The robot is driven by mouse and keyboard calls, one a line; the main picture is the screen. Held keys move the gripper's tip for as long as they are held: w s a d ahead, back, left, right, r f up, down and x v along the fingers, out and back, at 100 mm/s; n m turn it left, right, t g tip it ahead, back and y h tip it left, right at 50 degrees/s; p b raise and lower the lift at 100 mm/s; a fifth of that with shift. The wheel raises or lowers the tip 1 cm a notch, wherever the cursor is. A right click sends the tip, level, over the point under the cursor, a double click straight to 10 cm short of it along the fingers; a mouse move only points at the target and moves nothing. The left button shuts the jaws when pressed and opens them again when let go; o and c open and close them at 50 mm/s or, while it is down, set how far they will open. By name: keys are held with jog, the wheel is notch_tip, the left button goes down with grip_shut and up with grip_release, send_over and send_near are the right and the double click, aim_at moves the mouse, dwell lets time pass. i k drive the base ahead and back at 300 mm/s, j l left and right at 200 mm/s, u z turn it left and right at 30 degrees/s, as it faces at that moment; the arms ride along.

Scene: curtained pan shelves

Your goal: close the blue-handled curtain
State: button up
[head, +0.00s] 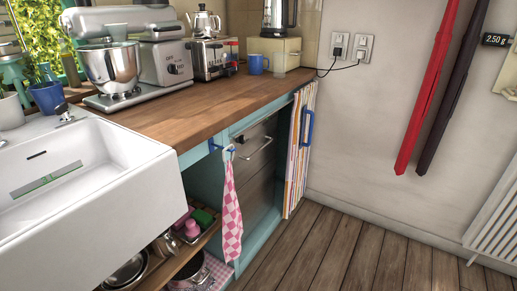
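A striped curtain (298,150) in cream, yellow and reddish tones hangs at the right end of the teal cabinet under the wooden counter. A blue handle (308,127) is on its right side. The curtain looks gathered into a narrow upright bundle. To its left the cabinet front (257,165) is uncovered and shows dark grey panels and a metal bar handle. My gripper is not in view.
A pink checked cloth (232,215) hangs near a small blue hook-like piece left of the opening. Open lower shelves (165,270) hold pans below the white sink (85,190). The wooden floor (340,255) is clear. A white radiator (495,225) is at the right.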

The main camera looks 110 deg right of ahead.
aim_at(295, 114)
jog(key=k+l+z, duration=0.8)
jog(key=l+z, duration=0.15)
jog(key=l, duration=0.15)
jog(key=k+l+z, duration=0.25)
jog(key=l+z, duration=0.2)
jog(key=l, duration=0.3)
jog(key=k+l, duration=0.1)
jog(key=l, duration=0.45)
jog(key=k+l, duration=0.15)
jog(key=l, duration=0.35)
jog(key=k+l, duration=0.1)
jog(key=l, duration=0.45)
jog(key=k+l+z, duration=0.1)
jog(key=l, duration=0.4)
